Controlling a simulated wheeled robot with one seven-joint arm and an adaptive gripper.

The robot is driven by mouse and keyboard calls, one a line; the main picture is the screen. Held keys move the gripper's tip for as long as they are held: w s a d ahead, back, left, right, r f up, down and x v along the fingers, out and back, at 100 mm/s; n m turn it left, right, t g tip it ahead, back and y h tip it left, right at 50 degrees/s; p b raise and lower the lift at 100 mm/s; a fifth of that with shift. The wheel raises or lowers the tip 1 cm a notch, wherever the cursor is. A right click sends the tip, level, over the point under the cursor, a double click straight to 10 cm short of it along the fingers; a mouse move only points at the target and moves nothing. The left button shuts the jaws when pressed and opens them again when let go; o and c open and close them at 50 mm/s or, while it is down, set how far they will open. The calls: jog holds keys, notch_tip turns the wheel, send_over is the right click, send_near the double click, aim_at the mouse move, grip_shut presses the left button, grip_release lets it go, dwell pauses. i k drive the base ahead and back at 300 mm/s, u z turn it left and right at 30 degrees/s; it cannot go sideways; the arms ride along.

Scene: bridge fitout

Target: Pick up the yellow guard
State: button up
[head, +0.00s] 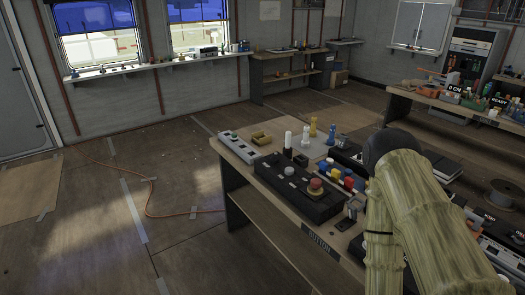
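A small yellow open-topped piece (262,138), which looks like the yellow guard, lies on the far left part of the bench (265,222) marked "BUTTON". It sits apart from the pieces around it, just right of a pale grey switch strip (238,147). Its fine shape is too small to tell. My arm, in a yellowish sleeve with a dark joint, covers the right front of the bench. My gripper is not in view, so I cannot tell its distance from the guard.
An orange cable (150,195) crosses the open floor at left. A cluttered bench (455,103) stands behind right.

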aim_at(264, 139)
jog(key=u, duration=1.05)
jog(key=i, duration=1.15)
jog(key=z, duration=0.1)
